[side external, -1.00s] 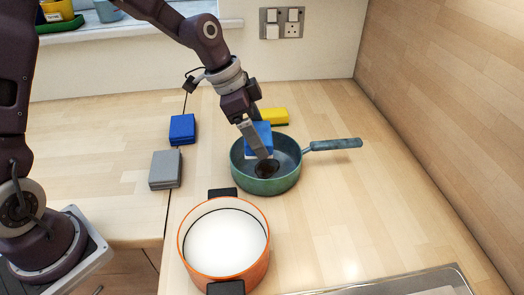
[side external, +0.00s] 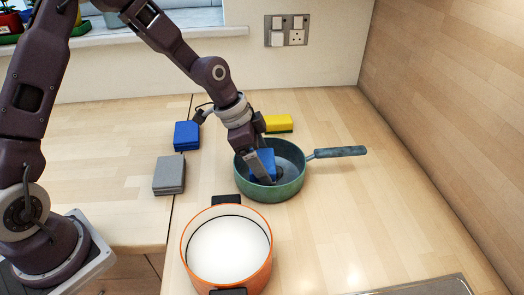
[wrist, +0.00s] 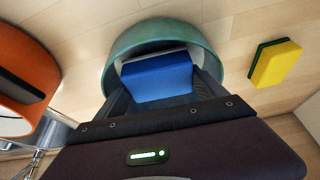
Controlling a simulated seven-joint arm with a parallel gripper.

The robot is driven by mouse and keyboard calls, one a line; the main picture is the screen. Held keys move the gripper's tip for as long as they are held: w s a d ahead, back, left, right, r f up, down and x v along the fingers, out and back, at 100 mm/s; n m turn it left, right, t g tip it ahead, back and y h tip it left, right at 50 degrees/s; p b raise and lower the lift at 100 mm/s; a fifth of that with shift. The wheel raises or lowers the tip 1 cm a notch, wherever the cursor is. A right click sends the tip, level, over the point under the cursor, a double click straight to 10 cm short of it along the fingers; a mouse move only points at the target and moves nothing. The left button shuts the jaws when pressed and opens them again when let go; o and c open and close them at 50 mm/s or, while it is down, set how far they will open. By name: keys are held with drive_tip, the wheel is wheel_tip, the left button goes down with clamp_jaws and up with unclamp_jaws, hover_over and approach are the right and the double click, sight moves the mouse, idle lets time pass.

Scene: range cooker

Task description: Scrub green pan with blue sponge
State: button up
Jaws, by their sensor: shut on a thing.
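The green pan (side external: 285,188) stands on the wooden counter, its handle pointing right. It also shows in the wrist view (wrist: 128,46), where the sponge and my gripper hide much of its inside. My gripper (side external: 262,168) is shut on a blue sponge (side external: 264,161) and holds it inside the pan. The sponge fills the space between the fingers in the wrist view (wrist: 158,78). I cannot tell for sure whether the sponge touches the pan's floor. A dark patch (side external: 280,174) shows on the pan floor beside the sponge.
An orange pot (side external: 262,271) with a white inside stands in front of the pan. A second blue sponge (side external: 187,136), a grey block (side external: 169,175) and a yellow sponge (side external: 278,123) lie around it. A metal edge (side external: 425,287) is at the front right. The counter right of the pan is clear.

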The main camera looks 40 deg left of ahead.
sight(273, 158)
drive_tip(key=shift+f, duration=0.45)
drive_tip(key=shift+w+d+f, duration=0.4)
drive_tip(key=shift+f, duration=0.25)
drive_tip(key=shift+c, duration=0.6)
drive_tip(key=shift+w+d, duration=0.8)
drive_tip(key=shift+s+a, duration=1.1)
drive_tip(key=shift+a, duration=0.05)
drive_tip(key=shift+w+d, duration=1.1)
drive_tip(key=shift+w, duration=0.1)
drive_tip(key=shift+s+a, duration=1.2)
drive_tip(key=shift+a, duration=0.05)
drive_tip(key=shift+r, duration=4.15)
